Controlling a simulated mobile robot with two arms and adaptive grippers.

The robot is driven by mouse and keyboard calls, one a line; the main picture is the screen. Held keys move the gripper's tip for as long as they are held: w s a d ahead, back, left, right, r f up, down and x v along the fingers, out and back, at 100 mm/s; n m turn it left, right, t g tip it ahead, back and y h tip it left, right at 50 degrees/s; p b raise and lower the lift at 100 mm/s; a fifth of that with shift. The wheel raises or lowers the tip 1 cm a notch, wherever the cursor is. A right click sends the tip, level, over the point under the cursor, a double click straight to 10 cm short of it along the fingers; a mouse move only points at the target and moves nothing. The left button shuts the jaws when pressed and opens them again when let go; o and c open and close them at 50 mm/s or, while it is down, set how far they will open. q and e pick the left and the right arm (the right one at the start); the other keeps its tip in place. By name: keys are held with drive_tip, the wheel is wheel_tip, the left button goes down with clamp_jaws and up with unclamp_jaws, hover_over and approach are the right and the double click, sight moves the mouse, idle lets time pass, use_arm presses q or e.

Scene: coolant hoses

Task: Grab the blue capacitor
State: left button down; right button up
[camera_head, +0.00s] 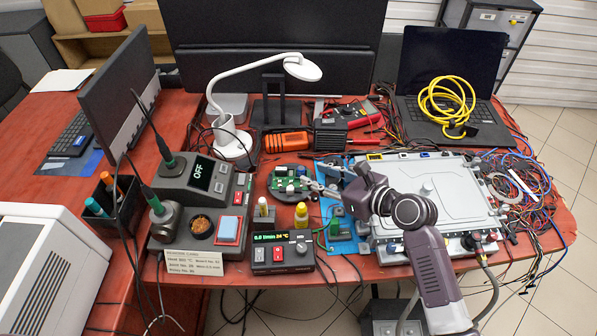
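A green circuit board (287,180) lies on a round dark holder (291,196) in the middle of the table. Small parts stand on the board; a bluish one (290,188) near its front edge may be the blue capacitor, but it is too small to be sure. My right gripper (314,181) reaches in from the right, with its fingertips just right of the board. Its fingers look spread apart, and I see nothing held between them. My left gripper is not in view.
A yellow bottle (301,216) and a small control box (283,252) stand in front of the board. A soldering station (200,182) is at left, a white lamp (232,140) behind. A large grey case (430,200) and tangled wires (520,180) fill the right.

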sight(303, 169)
drive_tip(key=x, duration=0.5)
drive_tip(key=shift+w+f, duration=0.3)
drive_tip(key=shift+w, duration=0.15)
drive_tip(key=c, duration=0.9)
